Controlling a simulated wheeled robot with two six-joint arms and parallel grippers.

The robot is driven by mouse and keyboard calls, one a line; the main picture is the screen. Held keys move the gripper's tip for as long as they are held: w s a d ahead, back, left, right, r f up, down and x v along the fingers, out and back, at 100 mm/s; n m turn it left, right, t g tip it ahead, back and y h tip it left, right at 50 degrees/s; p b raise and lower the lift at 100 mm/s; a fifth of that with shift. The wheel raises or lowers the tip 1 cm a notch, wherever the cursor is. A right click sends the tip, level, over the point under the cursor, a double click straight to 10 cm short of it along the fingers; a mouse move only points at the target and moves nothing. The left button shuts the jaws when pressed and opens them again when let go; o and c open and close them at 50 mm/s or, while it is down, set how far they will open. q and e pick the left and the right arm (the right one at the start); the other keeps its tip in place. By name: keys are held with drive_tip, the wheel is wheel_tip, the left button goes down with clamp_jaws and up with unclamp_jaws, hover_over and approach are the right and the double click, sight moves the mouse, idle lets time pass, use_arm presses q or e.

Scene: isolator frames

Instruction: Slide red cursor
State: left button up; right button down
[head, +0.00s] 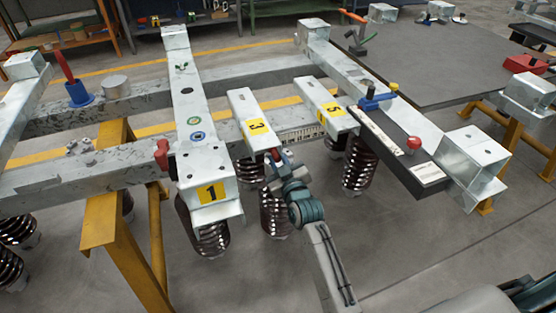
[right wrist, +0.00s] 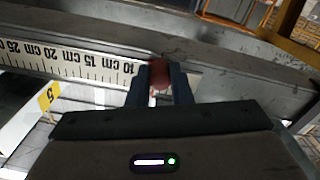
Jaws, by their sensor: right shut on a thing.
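The red cursor (right wrist: 159,76) sits between the two dark fingers of my right gripper (right wrist: 160,86) in the right wrist view. The fingers are shut on it, one on each side. It lies along a white ruler scale (right wrist: 70,66), just to the right of the 10 cm mark; the scale right behind it is hidden. In the head view my right gripper (head: 274,160) reaches the front beam near the plate marked 3, with a little red of the cursor showing at its tip. The ruler (head: 300,135) runs to the right along the beam. My left gripper is not in view.
Metal arms with yellow labels 1 (head: 211,192), 3 (head: 256,126) and 5 (head: 331,109) stick out over the beam (head: 60,184). Brown ribbed insulators (head: 360,168) hang below. A red knob (head: 162,154) sits left of my gripper; a red ball (head: 413,143) is on a dark bar.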

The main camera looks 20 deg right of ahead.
drive_tip(key=c, duration=1.3)
unclamp_jaws()
drive_tip(key=s, duration=1.1)
drive_tip(key=shift+d, duration=0.2)
